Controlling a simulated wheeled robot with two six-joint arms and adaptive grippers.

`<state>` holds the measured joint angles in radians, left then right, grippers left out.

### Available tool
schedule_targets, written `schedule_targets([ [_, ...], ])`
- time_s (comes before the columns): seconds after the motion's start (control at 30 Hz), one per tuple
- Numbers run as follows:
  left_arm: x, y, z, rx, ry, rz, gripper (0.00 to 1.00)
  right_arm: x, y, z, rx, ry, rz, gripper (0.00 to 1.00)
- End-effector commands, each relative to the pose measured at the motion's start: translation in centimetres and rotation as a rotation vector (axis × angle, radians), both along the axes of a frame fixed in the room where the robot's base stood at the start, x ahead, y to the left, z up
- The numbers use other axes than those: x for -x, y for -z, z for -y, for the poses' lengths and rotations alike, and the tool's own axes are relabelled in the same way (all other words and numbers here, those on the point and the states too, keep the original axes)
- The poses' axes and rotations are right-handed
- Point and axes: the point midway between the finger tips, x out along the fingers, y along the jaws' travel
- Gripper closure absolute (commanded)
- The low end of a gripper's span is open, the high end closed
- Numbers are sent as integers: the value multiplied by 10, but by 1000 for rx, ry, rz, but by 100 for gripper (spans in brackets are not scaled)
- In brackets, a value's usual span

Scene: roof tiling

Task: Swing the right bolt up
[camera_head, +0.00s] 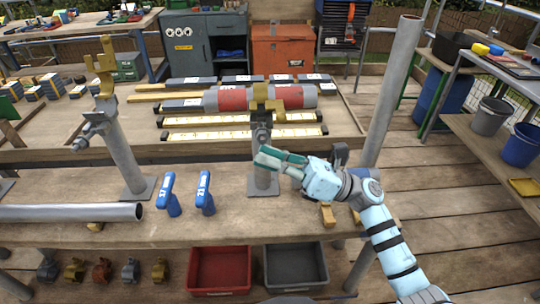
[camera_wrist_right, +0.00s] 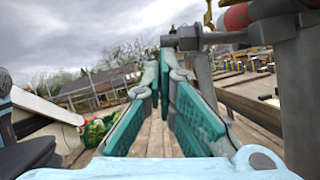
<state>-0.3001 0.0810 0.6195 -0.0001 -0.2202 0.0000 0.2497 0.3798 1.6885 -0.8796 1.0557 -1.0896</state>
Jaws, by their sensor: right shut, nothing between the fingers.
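The right post (camera_head: 262,178) stands on a base plate on the bench. A yellow fork (camera_head: 262,98) at its top cradles a red and grey tube (camera_head: 233,100). The grey right bolt (camera_head: 262,136) is at the collar just below the fork. In the right wrist view the bolt (camera_wrist_right: 188,38) sticks out sideways from the post, with a thick nut-like end. My right gripper (camera_head: 260,158) is shut and empty, its green fingers in front of the post just below the bolt. Contact with the bolt cannot be told. My left gripper is not in view.
A left post (camera_head: 122,155) with an empty yellow fork and its own bolt (camera_head: 88,134) stands to the left. Red and black bins (camera_head: 220,288) sit below.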

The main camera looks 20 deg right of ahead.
Motion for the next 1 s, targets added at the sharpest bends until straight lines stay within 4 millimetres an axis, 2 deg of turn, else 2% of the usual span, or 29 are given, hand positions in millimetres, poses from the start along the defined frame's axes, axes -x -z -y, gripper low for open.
schedule_targets([
  [0.17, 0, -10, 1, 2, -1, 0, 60, 1, -6, 0, -8, 0, -33, 100],
  [0.37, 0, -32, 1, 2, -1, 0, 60, 2, -17, -1, -30, 0, -115, 100],
  [0.47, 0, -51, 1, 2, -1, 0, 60, 2, -26, -1, -47, 0, -183, 100],
  [1.0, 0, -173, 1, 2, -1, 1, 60, -9, -75, 2, -173, 1, -675, 100],
])
